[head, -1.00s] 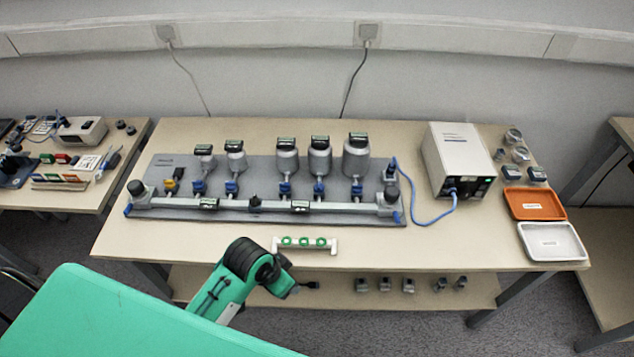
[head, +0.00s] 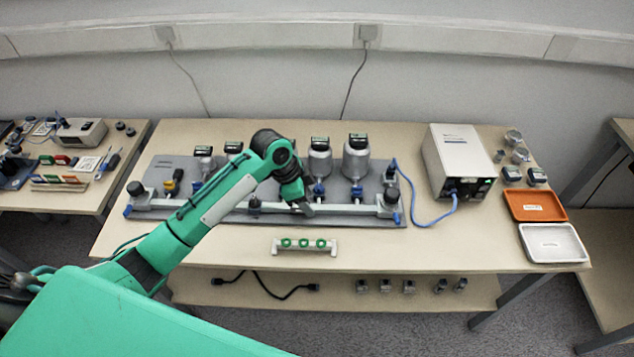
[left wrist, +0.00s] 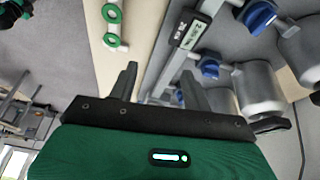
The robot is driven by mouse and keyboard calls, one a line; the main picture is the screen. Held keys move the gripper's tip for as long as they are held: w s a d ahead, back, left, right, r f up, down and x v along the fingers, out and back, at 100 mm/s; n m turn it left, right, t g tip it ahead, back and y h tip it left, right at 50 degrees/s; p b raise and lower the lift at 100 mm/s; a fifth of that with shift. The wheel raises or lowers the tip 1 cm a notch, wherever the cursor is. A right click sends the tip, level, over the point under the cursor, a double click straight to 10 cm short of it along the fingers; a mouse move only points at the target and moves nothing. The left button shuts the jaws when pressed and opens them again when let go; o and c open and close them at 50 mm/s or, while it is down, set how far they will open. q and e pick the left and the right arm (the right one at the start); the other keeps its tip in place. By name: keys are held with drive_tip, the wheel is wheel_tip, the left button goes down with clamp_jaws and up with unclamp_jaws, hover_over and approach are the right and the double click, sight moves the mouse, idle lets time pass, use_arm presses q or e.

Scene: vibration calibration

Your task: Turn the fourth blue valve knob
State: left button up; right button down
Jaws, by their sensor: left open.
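A row of blue valve knobs sits along the grey manifold pipe (head: 340,208) on the table. The fourth knob from the left (head: 319,190) shows just right of my left gripper in the head view. In the left wrist view, two blue knobs show; the lower (left wrist: 209,68) seems to be the fourth and the upper (left wrist: 260,17) the third. My left gripper (head: 306,209) is over the pipe, slightly in front and left of the fourth knob. Its fingers (left wrist: 158,88) are apart and empty. My forearm hides the third knob in the head view. My right gripper is out of view.
Grey canisters (head: 356,158) stand behind the knobs. A rack with green rings (head: 304,245) lies in front of the manifold. A white box (head: 455,160) with a blue cable, an orange tray (head: 536,205) and a white tray (head: 553,243) are at right.

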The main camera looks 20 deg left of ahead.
use_arm(q)
drive_tip(key=m, duration=0.2)
approach(319, 185)
drive_tip(key=p+x, duration=0.1)
drive_tip(key=x, duration=0.6)
drive_tip(key=shift+d+f+p, duration=0.1)
drive_tip(key=shift+f+p, duration=0.2)
drive_tip(key=shift+f, duration=0.05)
drive_tip(key=shift+w+d+f, duration=0.1)
drive_tip(key=shift+d+f, duration=0.05)
drive_tip(key=shift+f, duration=0.35)
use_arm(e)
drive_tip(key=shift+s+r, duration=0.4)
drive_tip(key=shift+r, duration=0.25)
use_arm(q)
drive_tip(key=c, duration=1)
